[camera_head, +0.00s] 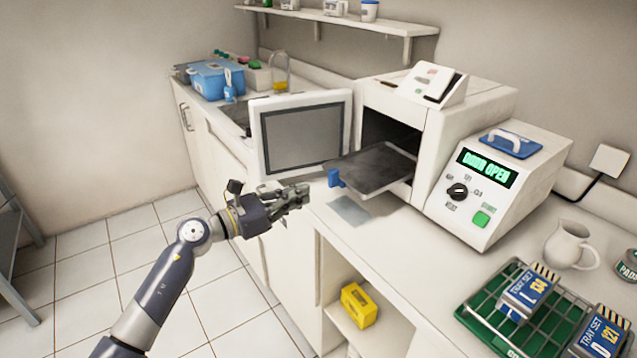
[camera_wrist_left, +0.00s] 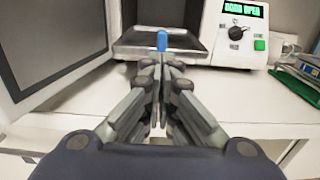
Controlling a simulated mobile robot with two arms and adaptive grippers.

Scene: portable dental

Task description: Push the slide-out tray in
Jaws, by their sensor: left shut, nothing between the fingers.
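The slide-out tray (camera_head: 372,168) is a flat dark metal tray that sticks out of the open chamber of a white sterilizer (camera_head: 432,135). A blue handle (camera_head: 335,178) sits at its front edge. The sterilizer door (camera_head: 300,135) hangs open to the left. My left gripper (camera_head: 303,193) is shut and empty, in front of the blue handle at the counter edge. In the left wrist view the shut fingertips (camera_wrist_left: 164,62) point at the blue handle (camera_wrist_left: 162,41), which shows just beyond them. I cannot tell whether they touch. The right gripper is not in view.
A control panel (camera_head: 492,190) reading "DOOR OPEN" stands right of the chamber. A yellow box (camera_head: 358,305) sits on a shelf below the counter.

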